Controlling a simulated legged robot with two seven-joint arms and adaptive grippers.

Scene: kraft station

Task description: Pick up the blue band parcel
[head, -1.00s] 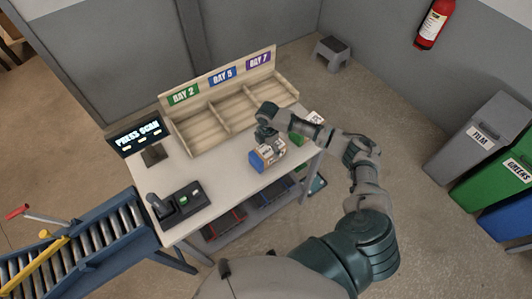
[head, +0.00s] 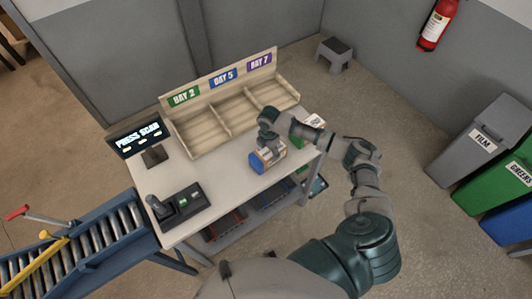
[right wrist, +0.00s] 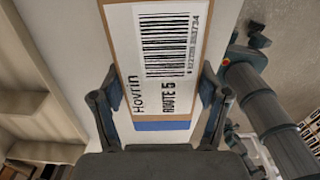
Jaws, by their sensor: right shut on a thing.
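The blue band parcel (head: 257,163) is a small brown box with a blue end, at the right part of the table in the head view. In the right wrist view the parcel (right wrist: 161,125) shows a white label with a barcode, "Hovrin" and "ROUTE 5", above a blue band. My right gripper (head: 268,145) is over the parcel, its fingers (right wrist: 160,90) shut on the two sides of it. I cannot tell whether the parcel touches the table. My left gripper is not in view.
A scan screen (head: 138,136), a black scanner device (head: 178,205) and a roller conveyor (head: 95,245) are to the left. A green item (head: 297,142) lies right of the parcel. The table's middle is clear.

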